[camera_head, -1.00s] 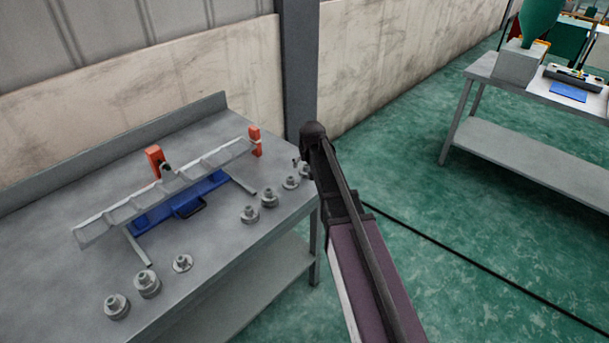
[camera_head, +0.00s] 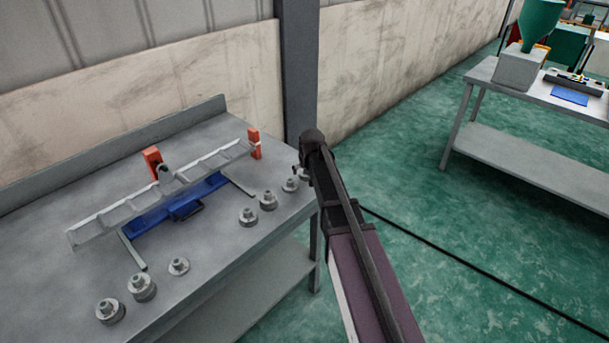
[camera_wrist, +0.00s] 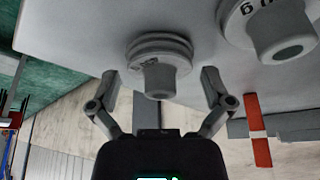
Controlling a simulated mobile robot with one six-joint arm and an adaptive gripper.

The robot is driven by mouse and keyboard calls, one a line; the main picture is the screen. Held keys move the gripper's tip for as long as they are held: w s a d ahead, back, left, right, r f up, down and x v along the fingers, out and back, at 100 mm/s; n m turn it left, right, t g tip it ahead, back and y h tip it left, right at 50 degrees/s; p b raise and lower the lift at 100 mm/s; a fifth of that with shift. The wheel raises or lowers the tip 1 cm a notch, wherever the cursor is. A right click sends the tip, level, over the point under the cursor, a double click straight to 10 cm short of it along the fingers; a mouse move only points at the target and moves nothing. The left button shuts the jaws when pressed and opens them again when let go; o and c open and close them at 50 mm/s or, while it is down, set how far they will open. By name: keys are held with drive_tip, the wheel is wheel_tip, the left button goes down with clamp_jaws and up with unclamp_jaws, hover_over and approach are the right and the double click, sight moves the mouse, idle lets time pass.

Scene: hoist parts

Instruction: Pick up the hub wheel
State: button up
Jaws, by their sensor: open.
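A grey stepped hub wheel (camera_wrist: 160,62) with a narrower boss sits between the fingers of my gripper (camera_wrist: 160,88) in the wrist view, close to the fingertips. The fingers are spread to either side of it with visible gaps. In the head view my gripper (camera_head: 299,166) is over the right corner of the workbench, and the part by it is largely hidden by my arm. A second, larger-looking grey wheel part (camera_wrist: 268,28) with a marking on it is to the right in the wrist view.
Several similar grey parts stand along the bench's front, including one close by (camera_head: 290,185) and one at the left (camera_head: 110,311). Another table (camera_head: 530,165) is at right.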

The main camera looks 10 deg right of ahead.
drive_tip(key=c, duration=1.1)
drive_tip(key=shift+c, duration=0.2)
drive_tip(key=shift+r, duration=0.2)
wheel_tip(320, 180, up, 4)
drive_tip(key=p, duration=0.4)
drive_tip(key=shift+f, duration=0.15)
drive_tip(key=s+d+p, duration=0.1)
drive_tip(key=s+d, duration=0.1)
drive_tip(key=s, duration=1.3)
drive_tip(key=shift+s+d+r, duration=0.4)
drive_tip(key=shift+r, duration=0.05)
